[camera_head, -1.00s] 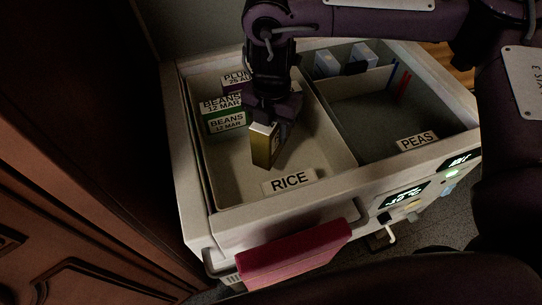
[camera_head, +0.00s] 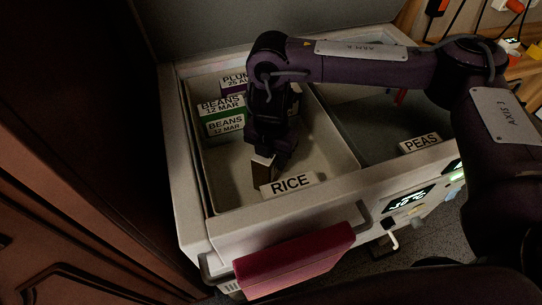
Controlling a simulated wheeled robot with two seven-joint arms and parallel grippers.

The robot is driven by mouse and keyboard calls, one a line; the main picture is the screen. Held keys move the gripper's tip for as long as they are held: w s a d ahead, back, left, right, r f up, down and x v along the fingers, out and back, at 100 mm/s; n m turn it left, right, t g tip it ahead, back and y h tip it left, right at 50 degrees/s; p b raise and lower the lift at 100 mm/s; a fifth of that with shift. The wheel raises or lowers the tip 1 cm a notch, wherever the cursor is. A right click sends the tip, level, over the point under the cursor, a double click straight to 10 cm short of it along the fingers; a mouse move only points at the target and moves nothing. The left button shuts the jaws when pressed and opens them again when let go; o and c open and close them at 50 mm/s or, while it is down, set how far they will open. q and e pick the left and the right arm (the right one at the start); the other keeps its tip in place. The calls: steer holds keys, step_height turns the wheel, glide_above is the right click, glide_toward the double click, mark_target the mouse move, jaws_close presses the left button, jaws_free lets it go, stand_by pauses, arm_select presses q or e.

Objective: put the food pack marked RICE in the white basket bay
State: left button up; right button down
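A box-shaped food pack (camera_head: 263,171) with a pale top and a dark, shaded side is in the left bay, close behind its RICE label (camera_head: 288,184). No marking on the pack is readable. My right gripper (camera_head: 270,154) reaches down from above with its fingers at the top of the pack and appears shut on it. The pack stands roughly upright, slightly tilted; whether its base touches the floor is hard to tell. The white basket bay (camera_head: 323,147) is the pale-walled left compartment. My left gripper is not in view.
Green BEANS packs (camera_head: 225,125) and a PLUM pack (camera_head: 233,82) stand at the bay's back left. The right compartment, labelled PEAS (camera_head: 421,143), is partly hidden by my arm. A red cloth (camera_head: 295,262) hangs on the front handle. Bay floor right of the pack is clear.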

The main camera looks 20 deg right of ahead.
steer(key=c, duration=0.8)
jaws_free()
steer(key=shift+f, duration=0.1)
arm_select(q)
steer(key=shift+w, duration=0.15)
arm_select(e)
steer(key=shift+r, duration=0.2)
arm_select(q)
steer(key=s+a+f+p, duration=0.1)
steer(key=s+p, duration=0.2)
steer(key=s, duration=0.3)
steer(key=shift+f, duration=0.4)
arm_select(e)
step_height(320, 180, up, 12)
steer(key=shift+f, duration=0.1)
